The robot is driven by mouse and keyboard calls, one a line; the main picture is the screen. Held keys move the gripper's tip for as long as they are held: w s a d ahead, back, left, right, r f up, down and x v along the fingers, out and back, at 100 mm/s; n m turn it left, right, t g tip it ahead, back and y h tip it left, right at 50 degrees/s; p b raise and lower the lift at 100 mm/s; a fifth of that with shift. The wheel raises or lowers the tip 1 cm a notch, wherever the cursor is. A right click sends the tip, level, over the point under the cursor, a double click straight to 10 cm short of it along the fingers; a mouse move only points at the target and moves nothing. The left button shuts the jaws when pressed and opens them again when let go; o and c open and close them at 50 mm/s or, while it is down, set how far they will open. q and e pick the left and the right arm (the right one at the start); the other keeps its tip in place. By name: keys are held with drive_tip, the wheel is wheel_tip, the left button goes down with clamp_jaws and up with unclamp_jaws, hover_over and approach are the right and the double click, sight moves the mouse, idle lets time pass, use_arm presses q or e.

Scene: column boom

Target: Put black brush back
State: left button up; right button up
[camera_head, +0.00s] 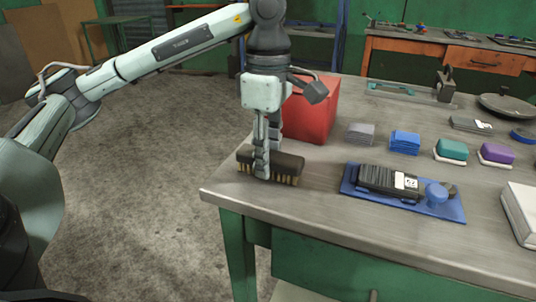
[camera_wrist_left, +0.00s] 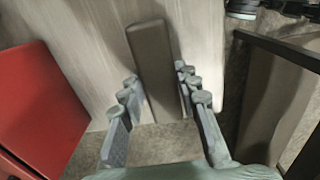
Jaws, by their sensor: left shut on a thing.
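A dark brush (camera_head: 288,164) with tan bristles facing down is at the left edge of the workbench, in front of the red box. My left gripper (camera_head: 262,168) comes down from above and is shut on the brush, with its fingers across the brush's body. In the left wrist view the brush back (camera_wrist_left: 152,60) lies between the two fingers (camera_wrist_left: 165,110), partly past the bench edge with floor showing below. I cannot tell whether the bristles touch the bench. My right gripper is not in view.
The workbench (camera_head: 300,215) carries a red box (camera_head: 312,110), a blue tray (camera_head: 452,210) holding a black tool (camera_head: 380,180) and a blue knob-shaped item (camera_head: 436,194), grey pads (camera_head: 360,132), blue pads (camera_head: 405,142), and green (camera_head: 451,149) and purple (camera_head: 496,153) blocks. The front-left bench top is clear.

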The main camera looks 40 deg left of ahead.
use_arm(q)
drive_tip(key=shift+f, duration=0.15)
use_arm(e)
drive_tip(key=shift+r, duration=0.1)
use_arm(q)
drive_tip(key=o, duration=1.1)
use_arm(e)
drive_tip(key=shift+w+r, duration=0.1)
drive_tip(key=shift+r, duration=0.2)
use_arm(q)
drive_tip(key=shift+r, duration=0.2)
wheel_tip(320, 180, up, 4)
drive_tip(key=shift+r+p, duration=0.25)
drive_tip(key=shift+p, duration=0.1)
wheel_tip(320, 180, up, 6)
drive_tip(key=shift+f+p, duration=0.1)
drive_tip(key=shift+p, duration=0.8)
drive_tip(key=shift+r, duration=0.85)
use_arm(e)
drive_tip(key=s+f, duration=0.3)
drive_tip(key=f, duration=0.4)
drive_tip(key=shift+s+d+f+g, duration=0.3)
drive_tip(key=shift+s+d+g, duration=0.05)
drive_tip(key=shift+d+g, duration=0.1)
